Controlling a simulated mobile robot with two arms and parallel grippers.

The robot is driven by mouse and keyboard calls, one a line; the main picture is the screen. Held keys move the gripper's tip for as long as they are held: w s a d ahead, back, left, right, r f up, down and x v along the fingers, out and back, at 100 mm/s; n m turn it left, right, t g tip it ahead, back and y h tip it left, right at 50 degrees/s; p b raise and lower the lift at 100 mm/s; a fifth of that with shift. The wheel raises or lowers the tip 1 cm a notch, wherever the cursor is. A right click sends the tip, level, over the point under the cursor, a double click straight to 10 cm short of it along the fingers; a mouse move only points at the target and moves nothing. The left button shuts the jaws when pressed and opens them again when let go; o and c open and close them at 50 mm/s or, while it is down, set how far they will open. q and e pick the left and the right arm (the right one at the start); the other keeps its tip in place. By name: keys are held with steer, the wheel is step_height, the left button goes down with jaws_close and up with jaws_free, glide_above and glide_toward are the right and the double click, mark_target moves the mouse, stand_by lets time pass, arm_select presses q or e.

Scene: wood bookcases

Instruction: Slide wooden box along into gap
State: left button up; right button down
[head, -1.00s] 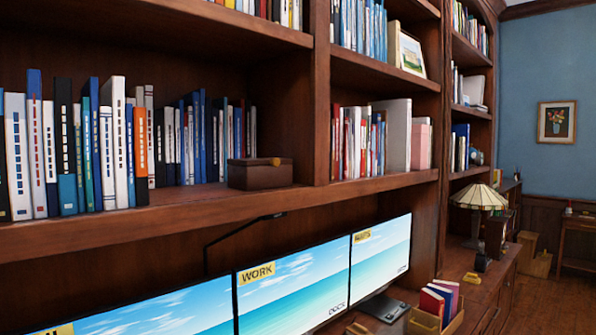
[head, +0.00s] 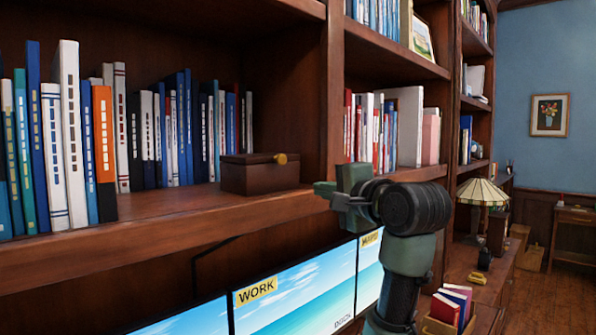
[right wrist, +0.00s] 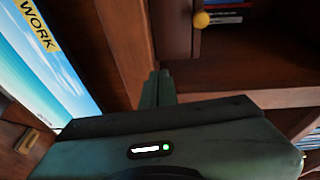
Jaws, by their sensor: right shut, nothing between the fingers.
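The wooden box (head: 255,175) is dark brown with a yellow clasp. It sits on the bookcase shelf (head: 150,215), in front of the right end of the book row and left of the upright divider. My right gripper (head: 328,191) is shut and empty, just right of the box near the shelf's front edge, with its fingers toward the box. A small space shows between them. In the right wrist view the closed fingers (right wrist: 158,88) point up toward the box (right wrist: 172,30), whose yellow clasp shows. My left gripper is not in view.
A row of books (head: 75,140) fills the shelf to the left. Open space lies between the last books and the divider (head: 330,90). Monitors (head: 285,285) stand below the shelf. A lamp (head: 481,192) stands on the desk at right.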

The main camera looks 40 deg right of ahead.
steer(key=shift+m+t, duration=0.3)
steer(key=shift+m, duration=0.1)
steer(key=w+d+r+p, duration=0.1)
steer(key=w, duration=0.1)
steer(key=w+d+r+p, duration=0.1)
steer(key=w, duration=0.1)
steer(key=w+d+r+p, duration=0.1)
steer(key=w, duration=0.1)
steer(key=shift+w, duration=0.25)
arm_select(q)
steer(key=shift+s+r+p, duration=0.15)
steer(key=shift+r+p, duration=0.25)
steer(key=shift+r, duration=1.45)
arm_select(e)
steer(key=shift+w+d, duration=0.15)
steer(key=shift+w, duration=0.55)
